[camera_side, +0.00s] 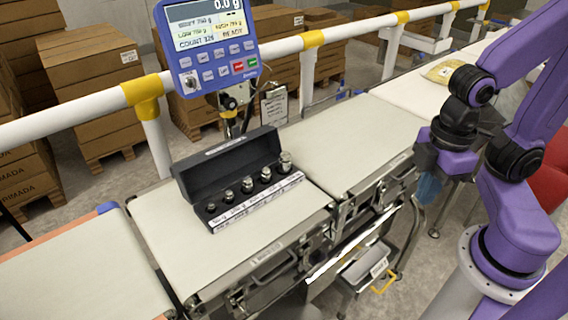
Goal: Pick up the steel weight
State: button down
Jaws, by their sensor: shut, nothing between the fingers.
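Several steel weights stand in a row in an open black case on the middle belt section. My gripper (429,190) is at the right, pointing down beside the belt's near edge, well apart from the case. It is shut and empty. Its fingertips are small and unclear in this view.
A blue scale display (208,45) reading 0.0 g stands behind the case. A white rail with yellow joints (143,92) runs behind the belt. A yellowish bag (441,71) lies on the far belt. The belt (340,130) right of the case is clear.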

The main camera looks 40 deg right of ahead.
jog(key=c, duration=0.9)
grip_release()
